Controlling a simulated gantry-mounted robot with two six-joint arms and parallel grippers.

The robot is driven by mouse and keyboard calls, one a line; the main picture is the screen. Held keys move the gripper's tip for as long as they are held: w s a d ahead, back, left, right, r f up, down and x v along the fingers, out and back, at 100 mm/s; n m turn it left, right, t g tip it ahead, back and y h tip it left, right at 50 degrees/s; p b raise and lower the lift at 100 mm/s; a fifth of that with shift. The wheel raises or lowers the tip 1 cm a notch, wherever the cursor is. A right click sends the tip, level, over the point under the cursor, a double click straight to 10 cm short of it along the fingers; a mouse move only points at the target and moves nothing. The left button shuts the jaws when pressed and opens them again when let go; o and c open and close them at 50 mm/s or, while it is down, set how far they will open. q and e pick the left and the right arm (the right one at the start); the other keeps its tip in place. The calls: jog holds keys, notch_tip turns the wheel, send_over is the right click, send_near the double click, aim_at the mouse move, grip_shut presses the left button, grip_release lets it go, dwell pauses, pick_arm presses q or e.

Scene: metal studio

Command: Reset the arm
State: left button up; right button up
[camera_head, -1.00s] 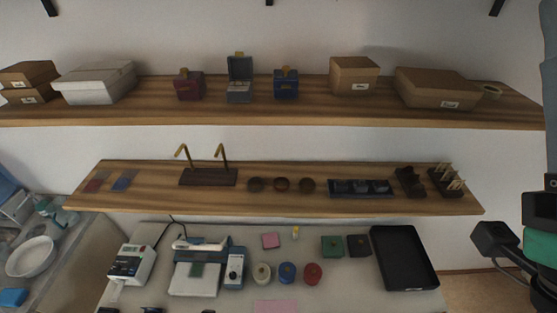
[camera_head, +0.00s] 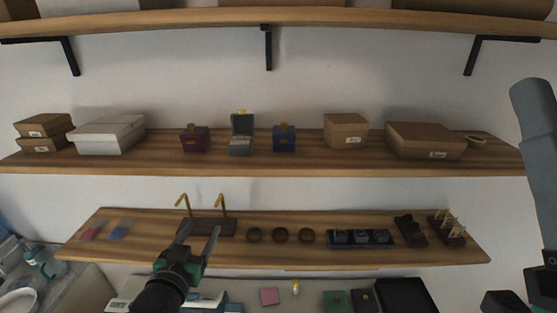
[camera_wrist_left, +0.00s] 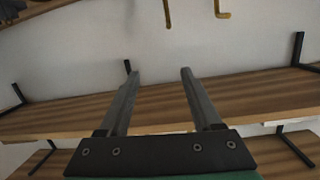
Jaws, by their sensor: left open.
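My left gripper (camera_head: 198,243) is raised in front of the lower shelf (camera_head: 370,257) in the head view. Its two fingers are apart with nothing between them, just below and in front of the dark stand with two gold hooks (camera_head: 215,228). In the left wrist view the open fingers (camera_wrist_left: 160,75) also show empty, with the gold hooks (camera_wrist_left: 222,14) beyond them at the top. My right arm (camera_head: 538,130) shows at the right edge; its fingertips are not visible.
The upper shelf (camera_head: 300,168) holds boxes, including an open grey box (camera_head: 241,135) and a blue box (camera_head: 284,139). Round dark dishes (camera_head: 280,235) and a dark tray (camera_head: 361,237) stand on the lower shelf. A black tray (camera_head: 405,296) lies on the table below.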

pick_arm(q)
jog(key=s+r+t, duration=0.4)
jog(key=r, duration=1.2)
jog(key=s+r+n+t, duration=0.1)
jog(key=s+r+t, duration=0.6)
jog(key=s+r, duration=1.1)
jog(key=shift+s+a+r+h, duration=0.25)
jog(key=shift+s+r+h, duration=0.05)
jog(key=shift+s+h, duration=0.1)
